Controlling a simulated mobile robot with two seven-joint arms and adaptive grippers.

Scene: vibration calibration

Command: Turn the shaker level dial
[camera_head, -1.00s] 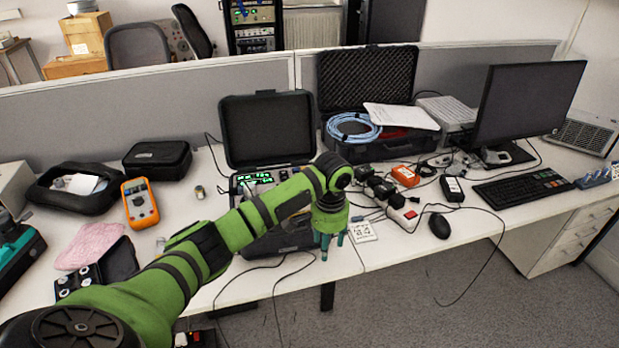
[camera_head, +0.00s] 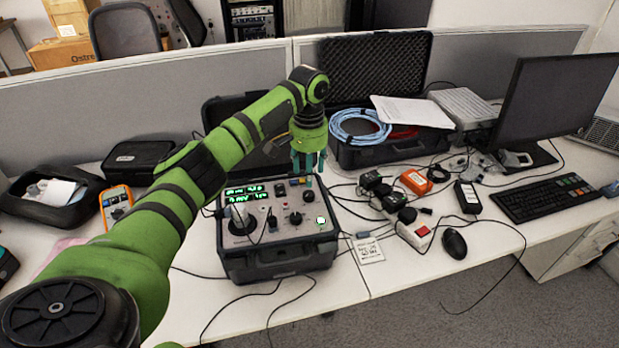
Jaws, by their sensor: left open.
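The shaker calibrator is an open black case (camera_head: 285,262) with a grey control panel on the table. Its panel has lit green displays (camera_head: 243,194), a large black dial (camera_head: 241,222) at the left and a smaller black dial (camera_head: 295,218) right of centre. The labels are too small to read, so I cannot tell which one is the level dial. My left gripper (camera_head: 309,172) is open and empty, teal fingers pointing down above the back right of the panel, apart from both dials. My arm hides part of the raised lid (camera_head: 225,108). My right gripper is not in view.
Behind on the right stands an open foam-lined case (camera_head: 375,155) with a blue cable coil (camera_head: 355,128). Power adapters, a red-switched power strip (camera_head: 414,234) and loose cables lie right of the calibrator. An orange multimeter (camera_head: 116,203) lies left. Some table front is clear.

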